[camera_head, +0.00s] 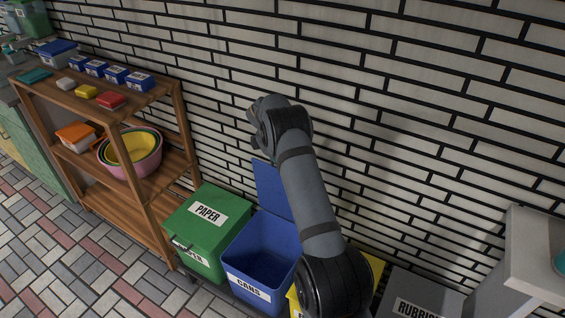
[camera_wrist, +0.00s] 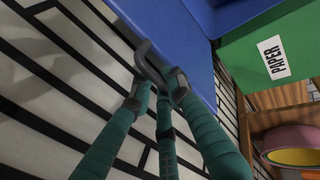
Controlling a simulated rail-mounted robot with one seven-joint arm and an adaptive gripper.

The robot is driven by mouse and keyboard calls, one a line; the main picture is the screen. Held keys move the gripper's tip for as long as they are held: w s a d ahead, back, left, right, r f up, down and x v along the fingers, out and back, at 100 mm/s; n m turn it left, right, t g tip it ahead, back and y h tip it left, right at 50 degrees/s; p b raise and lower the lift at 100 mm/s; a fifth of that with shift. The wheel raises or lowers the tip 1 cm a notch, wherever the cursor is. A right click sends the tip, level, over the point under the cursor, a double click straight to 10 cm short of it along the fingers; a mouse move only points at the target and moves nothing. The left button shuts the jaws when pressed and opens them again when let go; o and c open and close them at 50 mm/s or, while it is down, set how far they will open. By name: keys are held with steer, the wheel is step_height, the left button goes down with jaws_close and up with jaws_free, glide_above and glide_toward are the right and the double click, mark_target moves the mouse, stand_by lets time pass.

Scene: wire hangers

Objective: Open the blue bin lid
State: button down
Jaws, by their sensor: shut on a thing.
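The blue bin (camera_head: 262,245), labelled CANS, stands open in the head view and its inside shows. Its blue lid (camera_head: 269,188) is raised near upright at the back, by the brick wall. In the wrist view the lid (camera_wrist: 180,35) runs along the fingers, with a dark handle (camera_wrist: 148,62) on it. My gripper (camera_wrist: 160,98) has its wrapped fingers closed at this handle. In the head view my arm covers the right part of the bin and lid, and the fingertips are hidden.
A green PAPER bin (camera_head: 207,222) stands closed to the left. A yellow bin (camera_head: 376,272) and a grey RUBBISH bin (camera_head: 420,292) are to the right, the yellow one mostly behind my arm. A wooden shelf (camera_head: 165,150) with boxes and bowls stands further left. The brick wall is close behind.

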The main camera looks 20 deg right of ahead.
steer(key=c, duration=1.8)
jaws_free()
steer(key=v, duration=1.2)
steer(key=x, duration=1.2)
steer(key=shift+f, duration=0.15)
steer(key=shift+a, duration=0.2)
steer(key=shift+s, duration=0.2)
